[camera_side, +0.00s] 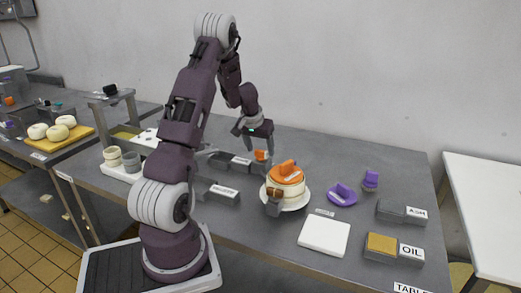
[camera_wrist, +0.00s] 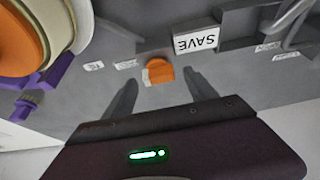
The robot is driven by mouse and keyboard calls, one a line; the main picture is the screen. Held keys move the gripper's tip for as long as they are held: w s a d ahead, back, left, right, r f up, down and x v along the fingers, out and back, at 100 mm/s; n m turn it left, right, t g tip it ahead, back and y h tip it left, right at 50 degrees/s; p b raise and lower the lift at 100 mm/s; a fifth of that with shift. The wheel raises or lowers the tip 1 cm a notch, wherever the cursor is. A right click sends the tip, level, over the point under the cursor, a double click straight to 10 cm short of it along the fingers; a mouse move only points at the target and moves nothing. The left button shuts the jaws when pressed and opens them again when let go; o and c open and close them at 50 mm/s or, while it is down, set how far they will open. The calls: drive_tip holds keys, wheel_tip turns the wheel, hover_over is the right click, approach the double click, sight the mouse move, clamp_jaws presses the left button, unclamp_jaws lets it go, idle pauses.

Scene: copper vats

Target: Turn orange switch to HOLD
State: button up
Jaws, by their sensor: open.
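A small orange switch (camera_wrist: 160,69) stands on the grey table, with a paler face on one side. In the wrist view it lies between and just beyond the tips of my gripper (camera_wrist: 161,80), whose two fingers are spread and hold nothing. In the side view the switch (camera_side: 261,156) is just below my gripper (camera_side: 252,143), which points down. I cannot tell the exact gap between them. Small white labels (camera_wrist: 125,64) lie near the switch, but their words are too small to read, so its setting is unclear.
A white round stack with an orange top (camera_side: 287,176) stands close in front of the switch. A purple piece (camera_side: 342,195) lies right of it. A grey bin labelled SAVE (camera_wrist: 196,41) is beside the switch. A white board (camera_side: 324,236) and OIL box (camera_side: 393,249) are front right.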

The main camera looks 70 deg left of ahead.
drive_tip(key=shift+w+f, duration=0.1)
drive_tip(key=shift+f, duration=0.25)
drive_tip(key=shift+c, duration=0.4)
drive_tip(key=c, duration=1.3)
